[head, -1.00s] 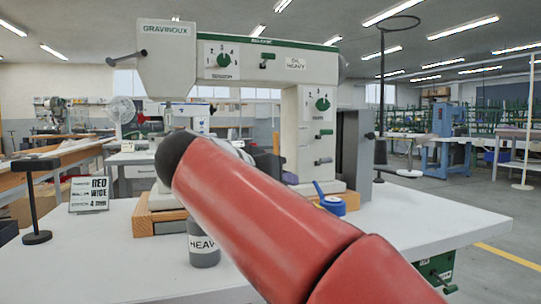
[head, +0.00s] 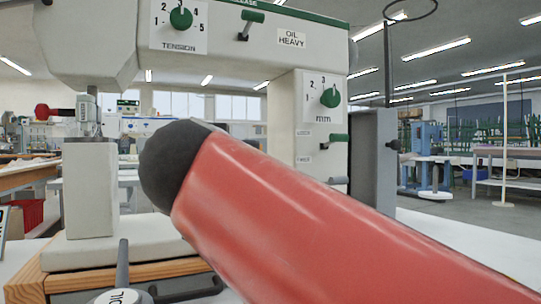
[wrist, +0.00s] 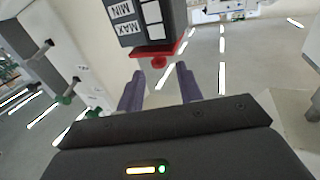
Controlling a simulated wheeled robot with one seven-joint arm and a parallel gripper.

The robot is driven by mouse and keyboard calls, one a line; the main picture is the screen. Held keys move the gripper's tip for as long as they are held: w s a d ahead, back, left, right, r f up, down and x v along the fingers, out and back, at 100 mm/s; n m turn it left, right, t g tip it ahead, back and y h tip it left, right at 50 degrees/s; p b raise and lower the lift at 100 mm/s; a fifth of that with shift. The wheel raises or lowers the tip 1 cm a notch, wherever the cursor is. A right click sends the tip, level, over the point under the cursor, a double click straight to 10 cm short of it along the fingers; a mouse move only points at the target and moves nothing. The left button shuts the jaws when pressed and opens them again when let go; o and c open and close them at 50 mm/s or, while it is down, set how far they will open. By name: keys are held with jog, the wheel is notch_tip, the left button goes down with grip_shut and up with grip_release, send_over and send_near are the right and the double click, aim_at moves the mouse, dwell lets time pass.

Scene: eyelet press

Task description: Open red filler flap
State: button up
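The red flap (wrist: 165,48) shows in the wrist view at the end of a dark grey box (wrist: 152,22) marked MIN and MAX, its lettering upside down. A small red knob (wrist: 159,62) sticks out from the flap toward my gripper. The flap looks shut against the box. My gripper (wrist: 157,76) has its two purple-grey fingers apart, one on each side of the knob's line. The knob is just beyond or level with the fingertips; I cannot tell whether they touch. In the head view my red arm hides my gripper, and I cannot make out the flap there.
The white press (head: 92,190) stands on a wooden-edged base (head: 60,278), with green dials and levers on its arm. An oil can (head: 118,296) sits at the bottom front.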

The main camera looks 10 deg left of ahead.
jog(key=shift+w+a, duration=0.2)
jog(key=shift+w, duration=0.95)
jog(key=shift+w+a, duration=0.15)
jog(key=shift+w, duration=0.95)
jog(key=shift+c, duration=0.5)
jog(key=shift+p, duration=0.4)
grip_shut()
